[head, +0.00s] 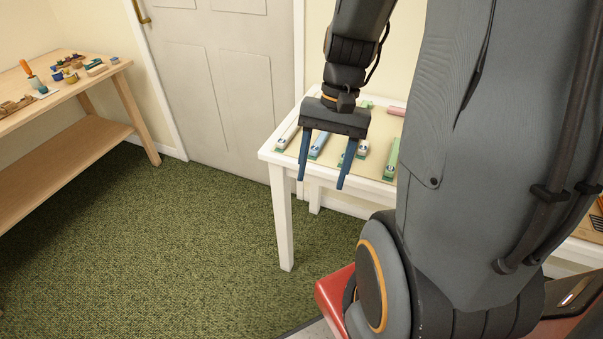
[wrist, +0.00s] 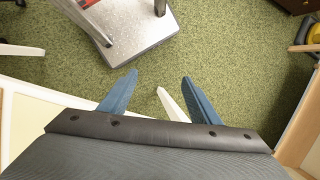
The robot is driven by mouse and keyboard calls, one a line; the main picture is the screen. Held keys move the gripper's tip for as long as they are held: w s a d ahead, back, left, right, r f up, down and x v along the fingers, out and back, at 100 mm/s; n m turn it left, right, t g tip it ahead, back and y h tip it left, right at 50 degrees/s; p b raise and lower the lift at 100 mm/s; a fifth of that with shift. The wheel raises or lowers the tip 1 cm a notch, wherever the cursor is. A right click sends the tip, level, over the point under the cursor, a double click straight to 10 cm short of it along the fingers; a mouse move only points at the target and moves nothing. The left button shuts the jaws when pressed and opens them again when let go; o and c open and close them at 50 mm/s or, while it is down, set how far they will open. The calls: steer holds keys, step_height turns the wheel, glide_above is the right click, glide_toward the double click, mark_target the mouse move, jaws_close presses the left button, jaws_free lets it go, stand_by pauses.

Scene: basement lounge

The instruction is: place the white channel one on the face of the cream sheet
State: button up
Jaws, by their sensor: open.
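The cream sheet (head: 378,132) lies on the white table (head: 266,155) in the head view. Several slim coloured pieces lie on it. A whitish strip (head: 288,134) at the sheet's left edge looks like the white channel, but it is small and I cannot be sure. Another pale piece (head: 362,149) is partly behind my gripper's finger. My gripper (head: 321,182) is open and empty, with its blue fingers pointing down in front of the table's near edge.
A blue strip (head: 318,146), a green strip (head: 392,156) and a pink piece (head: 396,111) also lie on the table. A wooden workbench (head: 60,100) with small tools stands at the left. A closed door (head: 222,90) is behind. The carpet (head: 190,225) between is clear.

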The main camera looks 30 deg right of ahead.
steer(key=shift+s+a+r+n+t+h, duration=0.1)
steer(key=shift+a+r+n+t+h, duration=0.3)
steer(key=shift+a+n, duration=0.6)
steer(key=shift+s+a+r+n+t+h, duration=0.1)
steer(key=shift+a+r+n+t+h, duration=0.1)
steer(key=shift+a+n+h, duration=0.75)
steer(key=shift+s+a+r+n+t+h, duration=0.1)
steer(key=shift+a+r+n+t, duration=0.15)
steer(key=shift+a+n, duration=0.8)
steer(key=shift+d+r+n, duration=0.1)
steer(key=shift+d+n, duration=0.2)
steer(key=shift+n, duration=0.1)
steer(key=shift+s+a+r+n+p, duration=0.1)
steer(key=shift+a+r+n+p, duration=0.25)
steer(key=shift+a+p, duration=0.35)
steer(key=shift+c, duration=0.5)
